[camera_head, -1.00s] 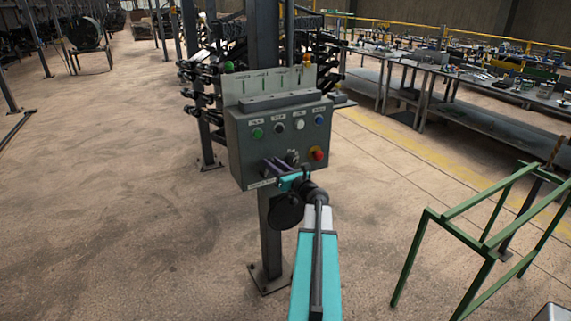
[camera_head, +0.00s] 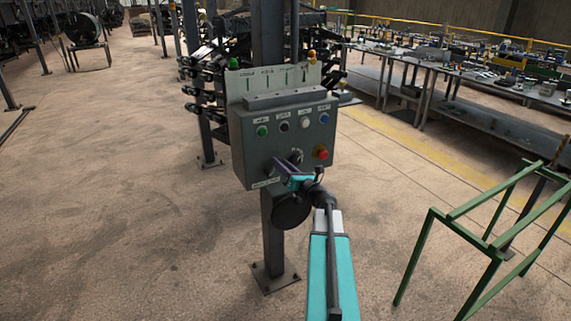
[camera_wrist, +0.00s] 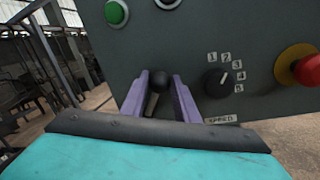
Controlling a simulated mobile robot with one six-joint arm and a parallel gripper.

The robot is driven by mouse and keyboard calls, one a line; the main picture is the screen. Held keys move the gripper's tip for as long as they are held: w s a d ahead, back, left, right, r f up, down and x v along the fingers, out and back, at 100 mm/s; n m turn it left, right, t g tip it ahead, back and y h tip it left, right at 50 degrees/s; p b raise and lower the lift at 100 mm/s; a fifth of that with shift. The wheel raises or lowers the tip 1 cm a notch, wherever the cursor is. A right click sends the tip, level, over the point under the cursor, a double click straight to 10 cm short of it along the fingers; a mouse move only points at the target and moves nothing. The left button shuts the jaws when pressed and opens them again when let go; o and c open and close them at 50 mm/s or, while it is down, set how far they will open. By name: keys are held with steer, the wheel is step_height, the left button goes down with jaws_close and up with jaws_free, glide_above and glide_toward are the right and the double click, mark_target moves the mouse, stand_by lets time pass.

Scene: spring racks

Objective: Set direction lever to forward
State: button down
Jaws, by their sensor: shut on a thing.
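The direction lever shows in the wrist view as a black ball knob (camera_wrist: 159,80) on a short stem, low on the front of the grey control box (camera_head: 245,150). My gripper (camera_head: 284,163) is at the lower front of that box. Its two purple fingers stand on either side of the lever in the wrist view, and the gripper is shut on it. In the head view the lever is hidden by my gripper, and any direction marks beside it cannot be read.
Right of the lever is a black speed dial (camera_wrist: 217,83) numbered 1 to 5, then a red stop button (camera_head: 321,152) on yellow. A row of buttons, including a green one (camera_head: 262,131), is above. A green frame (camera_head: 440,225) stands at the right. Floor at the left is clear.

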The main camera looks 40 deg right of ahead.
steer(key=shift+s+f, duration=0.25)
steer(key=shift+f, duration=0.1)
steer(key=c, duration=1.4)
jaws_free()
steer(key=shift+r, duration=0.1)
steer(key=shift+s, duration=0.1)
steer(key=shift+s+a+f+b, duration=0.25)
steer(key=shift+s+b, duration=0.35)
steer(key=shift+s, duration=1.65)
steer(key=shift+s+a+f+b, duration=0.2)
steer(key=shift+s+b, duration=0.4)
steer(key=shift+s, duration=1.6)
steer(key=shift+s+a+f+b, duration=0.25)
steer(key=shift+s+b, duration=0.35)
steer(key=shift+s, duration=1.65)
steer(key=shift+d, duration=0.1)
